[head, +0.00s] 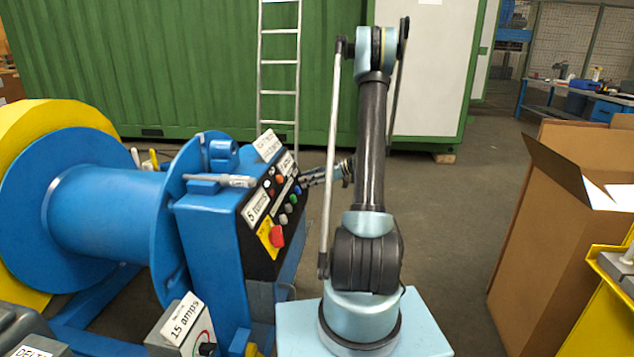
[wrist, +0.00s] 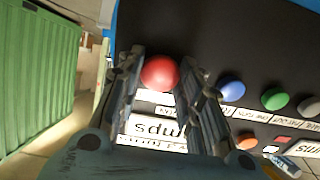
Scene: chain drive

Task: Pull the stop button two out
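A round red button (wrist: 160,73) stands out from the dark control panel in the wrist view. My gripper (wrist: 163,68) has one finger on each side of it, with the fingers apart. The left finger looks very close to the button; I cannot tell if either finger touches it. In the head view my gripper (head: 318,175) is at the far right edge of the panel (head: 262,262), and this button is hidden there. Another red button (head: 277,236), on a yellow plate, sits at the panel's near end. I cannot read which button is number two.
A blue cable drum (head: 105,212) stands left of the panel. A cardboard box (head: 545,240) is at the right.

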